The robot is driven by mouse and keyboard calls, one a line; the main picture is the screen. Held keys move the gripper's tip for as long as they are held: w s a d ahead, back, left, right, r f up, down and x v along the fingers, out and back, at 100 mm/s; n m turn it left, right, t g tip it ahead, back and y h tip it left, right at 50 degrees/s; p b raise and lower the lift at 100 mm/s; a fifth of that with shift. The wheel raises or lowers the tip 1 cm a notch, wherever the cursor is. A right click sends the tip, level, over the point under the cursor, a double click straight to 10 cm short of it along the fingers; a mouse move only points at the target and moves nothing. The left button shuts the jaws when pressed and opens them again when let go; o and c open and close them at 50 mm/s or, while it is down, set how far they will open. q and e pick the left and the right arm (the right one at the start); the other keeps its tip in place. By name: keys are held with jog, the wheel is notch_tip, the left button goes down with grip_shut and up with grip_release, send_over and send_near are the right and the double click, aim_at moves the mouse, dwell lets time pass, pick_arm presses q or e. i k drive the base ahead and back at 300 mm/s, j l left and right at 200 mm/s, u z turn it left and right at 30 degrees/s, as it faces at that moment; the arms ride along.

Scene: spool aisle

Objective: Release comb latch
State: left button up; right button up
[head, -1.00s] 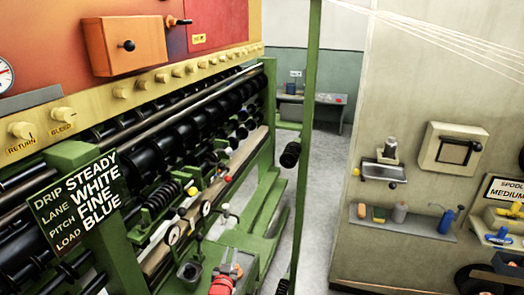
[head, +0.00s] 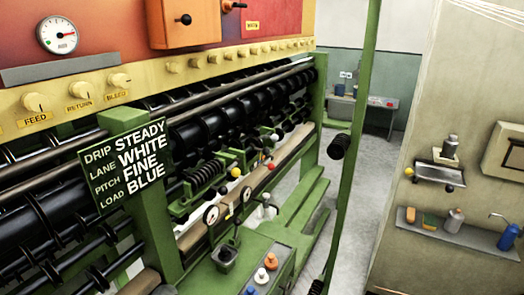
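A long green and black machine (head: 150,215) fills the left and middle of the head view. No part is labelled as the comb latch, so I cannot tell which one it is. Along the machine's front rail are small levers with a yellow ball (head: 236,172), a red ball (head: 270,166) and a pale knob (head: 265,197). A coiled black spring (head: 206,178) sits left of the yellow ball. Neither of my grippers is in view.
A sign (head: 127,165) reads drip steady, lane white, pitch fine, load blue. A panel with blue, white and orange buttons (head: 261,275) is at the bottom. A green post (head: 357,120) stands right of the machine. A wall shelf (head: 455,235) holds bottles.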

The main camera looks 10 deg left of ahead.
aim_at(236, 172)
jog(key=u, duration=0.45)
jog(key=i+l+u, duration=0.1)
jog(key=u, duration=0.4)
jog(key=l+u, duration=0.2)
jog(key=u, duration=0.25)
jog(key=l+u, duration=0.45)
jog(key=l, duration=0.45)
jog(key=l+u, duration=0.45)
jog(key=l, duration=0.5)
jog(key=k+l, duration=0.1)
jog(key=l, duration=0.3)
jog(key=k+l, duration=0.1)
jog(key=l, duration=0.3)
